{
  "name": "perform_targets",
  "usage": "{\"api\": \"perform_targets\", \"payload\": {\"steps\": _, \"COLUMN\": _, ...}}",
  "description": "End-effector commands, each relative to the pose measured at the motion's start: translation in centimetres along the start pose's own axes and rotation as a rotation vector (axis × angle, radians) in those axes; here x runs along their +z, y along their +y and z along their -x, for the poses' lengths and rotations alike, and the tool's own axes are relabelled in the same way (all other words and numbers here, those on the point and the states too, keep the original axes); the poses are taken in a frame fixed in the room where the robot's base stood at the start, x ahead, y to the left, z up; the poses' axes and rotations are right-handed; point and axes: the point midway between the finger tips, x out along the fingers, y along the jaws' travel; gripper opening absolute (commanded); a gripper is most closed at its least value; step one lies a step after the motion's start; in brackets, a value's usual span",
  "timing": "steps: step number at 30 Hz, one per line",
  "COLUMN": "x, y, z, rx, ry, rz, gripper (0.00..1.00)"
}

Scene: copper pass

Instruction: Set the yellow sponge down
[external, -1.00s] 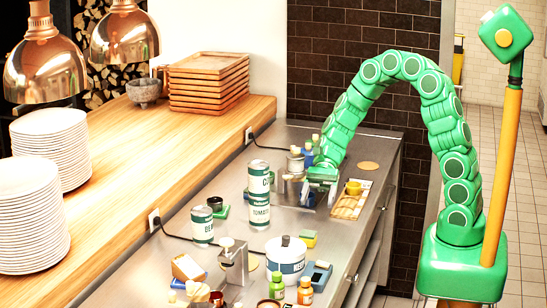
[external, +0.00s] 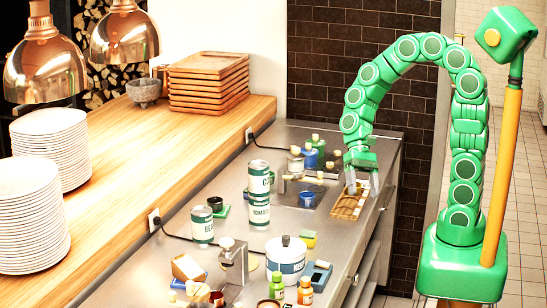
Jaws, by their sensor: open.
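A small yellow block with a dark green part, which looks like the yellow sponge (external: 308,236), rests on the steel counter behind the white pot with the dark band. My gripper (external: 361,187) is well apart from it, farther back and to the right. Its fingers are spread and point down over a tan slatted tray (external: 345,208) near the counter's right edge. A little yellow shows by the left finger; I cannot tell whether the fingers touch it.
The white pot (external: 286,262), stacked cans (external: 259,194), another can (external: 202,225) and small bottles (external: 305,291) crowd the front and left. A dark blue cup (external: 307,200) stands left of the tray. Bare steel shows around the sponge's right side.

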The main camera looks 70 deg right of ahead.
Motion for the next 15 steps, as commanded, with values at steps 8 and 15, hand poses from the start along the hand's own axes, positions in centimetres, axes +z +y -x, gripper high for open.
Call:
{"api": "perform_targets", "payload": {"steps": 8, "x": 3.2, "y": 4.7, "z": 1.0, "rx": 0.164, "ry": 0.122, "rz": 0.223, "gripper": 0.76}}
{"api": "perform_targets", "payload": {"steps": 15, "x": 5.1, "y": 8.9, "z": 2.5, "rx": 0.307, "ry": 0.226, "rz": 0.395, "gripper": 0.76}}
